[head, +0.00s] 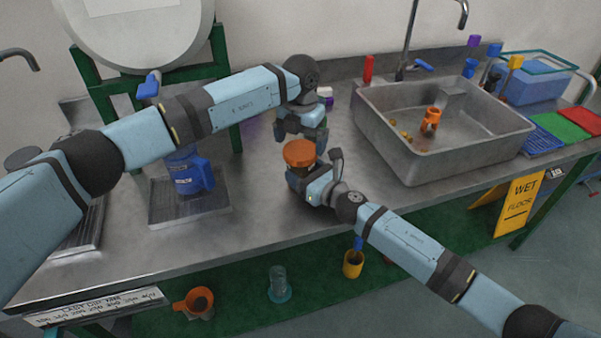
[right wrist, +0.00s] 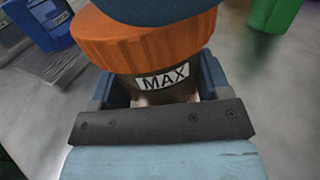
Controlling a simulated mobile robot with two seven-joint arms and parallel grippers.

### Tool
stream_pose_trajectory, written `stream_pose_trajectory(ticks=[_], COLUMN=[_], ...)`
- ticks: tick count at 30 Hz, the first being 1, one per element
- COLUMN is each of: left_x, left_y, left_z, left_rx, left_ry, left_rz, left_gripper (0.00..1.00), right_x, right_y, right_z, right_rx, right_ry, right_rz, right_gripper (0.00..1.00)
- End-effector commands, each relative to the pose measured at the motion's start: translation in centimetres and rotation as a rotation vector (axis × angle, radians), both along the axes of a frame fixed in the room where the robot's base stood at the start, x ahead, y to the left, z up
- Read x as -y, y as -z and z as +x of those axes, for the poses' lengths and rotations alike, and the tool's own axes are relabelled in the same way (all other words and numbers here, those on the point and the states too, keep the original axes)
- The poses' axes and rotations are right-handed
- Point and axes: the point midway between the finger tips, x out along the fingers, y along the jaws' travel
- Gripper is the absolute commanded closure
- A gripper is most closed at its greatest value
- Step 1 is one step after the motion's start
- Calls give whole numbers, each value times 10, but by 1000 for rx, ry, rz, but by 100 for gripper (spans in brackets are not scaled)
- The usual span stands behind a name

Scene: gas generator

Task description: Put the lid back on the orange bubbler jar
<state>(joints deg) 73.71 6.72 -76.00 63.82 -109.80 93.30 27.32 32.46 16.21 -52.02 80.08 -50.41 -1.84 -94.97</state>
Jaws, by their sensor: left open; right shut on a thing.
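My right gripper (head: 313,172) is shut on the bubbler jar, which stands upright over the worktop. The jar's dark body with a white MAX label (right wrist: 163,78) shows between the fingers in the right wrist view. A ribbed orange lid (head: 299,153) is on top of the jar, and it also shows in the right wrist view (right wrist: 140,48). I cannot tell how firmly it is seated. My left gripper (head: 302,136) is open, pointing down just behind and above the lid. A rounded blue part hides the lid's top in the right wrist view.
A steel sink (head: 400,150) with an orange piece (head: 431,118) in it is at the right. A blue container (head: 187,172) stands on a ribbed mat (head: 190,209) at the left. An orange cup (head: 198,302) and other vessels are on the green lower shelf. The front worktop is clear.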

Motion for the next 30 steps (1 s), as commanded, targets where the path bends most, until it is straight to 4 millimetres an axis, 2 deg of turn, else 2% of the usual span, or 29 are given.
stream_pose_trajectory(ticks=[1, 6, 12, 18, 26, 27, 30], left_x=[0, 0, 0, 0, 0, 0, 0], left_y=[-13, -50, -82, -94, -94, -94, -94], left_z=[1, 1, 0, 0, 0, 0, 0], left_rx=[5, 3, 2, 1, 1, 1, 1], left_ry=[1, 1, 1, 1, 1, 1, 1], left_rz=[-1, 0, 0, 0, 0, 0, 0], left_gripper=[0, 0, 0, 0, 0, 0, 0], right_x=[0, 0, 0, 0, 0, 0, 0], right_y=[0, 0, 0, 0, 0, 0, 0], right_z=[0, 0, 0, 0, 0, 0, 0], right_rx=[0, 0, 0, 0, 0, 0, 0], right_ry=[1, 1, 1, 0, 0, 0, 0], right_rz=[0, 0, 0, 0, 0, 0, 0], right_gripper=[96, 96, 96, 96, 96, 21, 0])
